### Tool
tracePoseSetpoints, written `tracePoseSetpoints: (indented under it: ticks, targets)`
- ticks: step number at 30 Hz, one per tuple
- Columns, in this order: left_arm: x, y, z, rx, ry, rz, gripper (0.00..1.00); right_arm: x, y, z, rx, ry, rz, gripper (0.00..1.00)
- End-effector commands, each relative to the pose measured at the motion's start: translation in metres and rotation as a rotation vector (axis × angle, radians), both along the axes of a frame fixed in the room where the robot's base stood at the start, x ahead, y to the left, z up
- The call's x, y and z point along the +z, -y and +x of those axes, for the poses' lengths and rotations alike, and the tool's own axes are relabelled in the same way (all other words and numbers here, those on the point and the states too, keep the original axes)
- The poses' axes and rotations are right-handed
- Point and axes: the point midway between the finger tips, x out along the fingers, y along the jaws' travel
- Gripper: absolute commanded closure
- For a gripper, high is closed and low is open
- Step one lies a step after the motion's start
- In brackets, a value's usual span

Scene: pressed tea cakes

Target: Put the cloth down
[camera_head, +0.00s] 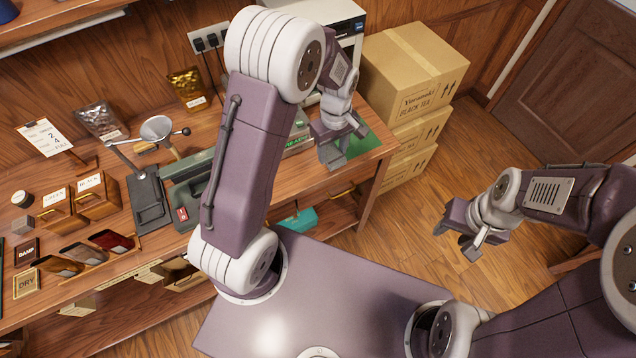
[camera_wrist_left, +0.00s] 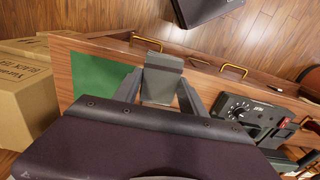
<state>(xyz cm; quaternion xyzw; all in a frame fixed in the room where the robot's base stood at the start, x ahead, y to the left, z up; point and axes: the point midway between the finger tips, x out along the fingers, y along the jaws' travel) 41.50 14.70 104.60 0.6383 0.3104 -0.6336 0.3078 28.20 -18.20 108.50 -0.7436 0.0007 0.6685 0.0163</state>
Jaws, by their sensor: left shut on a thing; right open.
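My left gripper (camera_head: 334,158) is over the right end of the wooden table. It is shut on a grey cloth (camera_wrist_left: 163,82), which shows between the fingers in the left wrist view. In the head view the cloth is hard to tell apart from the grey fingers. A green mat (camera_head: 368,143) lies at the table's right end, partly behind the gripper; it also shows in the left wrist view (camera_wrist_left: 98,80), beside the cloth. I cannot tell whether the cloth touches the table. My right gripper (camera_head: 461,236) is open and empty, out over the floor.
A dark device with a dial (camera_wrist_left: 258,113) stands on the table beside the gripper. Stacked cardboard boxes (camera_head: 412,75) stand just beyond the table's right end.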

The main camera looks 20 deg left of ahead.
Motion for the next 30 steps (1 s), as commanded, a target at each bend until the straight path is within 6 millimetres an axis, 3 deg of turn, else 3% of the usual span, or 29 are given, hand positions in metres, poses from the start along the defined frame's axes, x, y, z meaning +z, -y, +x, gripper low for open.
tracePoseSetpoints:
  ticks: [1,3,10,21,25,30]
  targets:
    - [-0.011,0.005,0.001,-0.016,0.001,0.000,0.83,-0.013,0.000,0.000,0.000,0.001,0.000,0.56]
    - [-0.014,0.011,0.001,-0.031,0.001,0.000,0.83,-0.018,0.000,0.000,0.000,0.001,0.000,0.56]
    - [-0.016,0.009,0.000,-0.039,-0.002,0.001,0.83,-0.015,0.000,0.001,0.000,0.001,0.000,0.56]
    - [-0.070,-0.084,-0.006,-0.034,-0.004,0.000,0.83,0.006,0.000,0.000,0.000,0.001,0.000,0.56]
    - [-0.080,-0.100,-0.006,-0.037,-0.002,0.000,0.83,0.008,0.000,0.000,0.000,0.001,0.000,0.56]
    - [-0.086,-0.103,-0.006,-0.041,0.000,0.000,0.83,0.009,0.000,0.000,0.000,0.001,0.000,0.56]
